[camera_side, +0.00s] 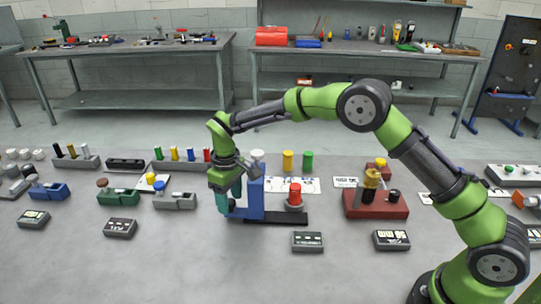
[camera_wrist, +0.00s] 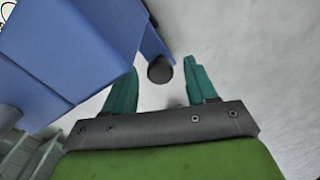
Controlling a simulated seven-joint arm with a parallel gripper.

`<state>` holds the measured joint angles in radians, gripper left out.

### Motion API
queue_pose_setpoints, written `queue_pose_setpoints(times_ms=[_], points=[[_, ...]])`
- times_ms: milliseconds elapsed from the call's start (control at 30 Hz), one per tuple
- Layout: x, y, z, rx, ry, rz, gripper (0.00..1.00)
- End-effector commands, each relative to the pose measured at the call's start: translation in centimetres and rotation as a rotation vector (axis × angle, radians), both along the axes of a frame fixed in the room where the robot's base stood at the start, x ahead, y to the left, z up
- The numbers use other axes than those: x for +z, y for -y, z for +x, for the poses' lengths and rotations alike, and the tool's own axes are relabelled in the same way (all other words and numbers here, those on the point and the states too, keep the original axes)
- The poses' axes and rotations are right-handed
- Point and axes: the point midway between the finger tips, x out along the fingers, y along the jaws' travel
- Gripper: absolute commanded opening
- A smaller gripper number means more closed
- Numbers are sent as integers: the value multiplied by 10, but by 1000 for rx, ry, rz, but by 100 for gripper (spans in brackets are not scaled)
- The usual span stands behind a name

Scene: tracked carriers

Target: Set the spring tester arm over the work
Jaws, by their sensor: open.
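The tester appears as a blue upright (camera_side: 256,200) on a dark base (camera_side: 284,219), with a white knob above it. A red cylinder (camera_side: 295,194) stands at the base's right end. My gripper (camera_side: 226,208) points down at the upright's left, its teal fingers beside it. In the wrist view, the blue body (camera_wrist: 75,55) fills the upper left and a blue arm (camera_wrist: 150,43) reaches toward a round black knob (camera_wrist: 159,71). The knob shows between the open fingers of my gripper (camera_wrist: 165,74); I cannot tell whether either finger touches it.
A grey fixture with a blue knob (camera_side: 174,201) is close on the left. A red-brown block with a brass fitting (camera_side: 376,208) stands on the right. Small labelled dark boxes (camera_side: 307,242) line the front. Yellow and green cylinders (camera_side: 307,161) stand behind. Bare table lies in front.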

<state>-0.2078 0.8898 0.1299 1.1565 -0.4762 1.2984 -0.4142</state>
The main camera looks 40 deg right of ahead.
Motion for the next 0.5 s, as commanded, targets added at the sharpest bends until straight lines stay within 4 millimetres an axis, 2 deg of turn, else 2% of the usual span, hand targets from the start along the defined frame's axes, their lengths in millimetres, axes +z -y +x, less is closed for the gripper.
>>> queue_pose_setpoints(times_ms=[233, 500], points=[[-1, 0, 0, 0, 0, 0, 57], [-1, 0, 0, 0, 0, 0, 17]])
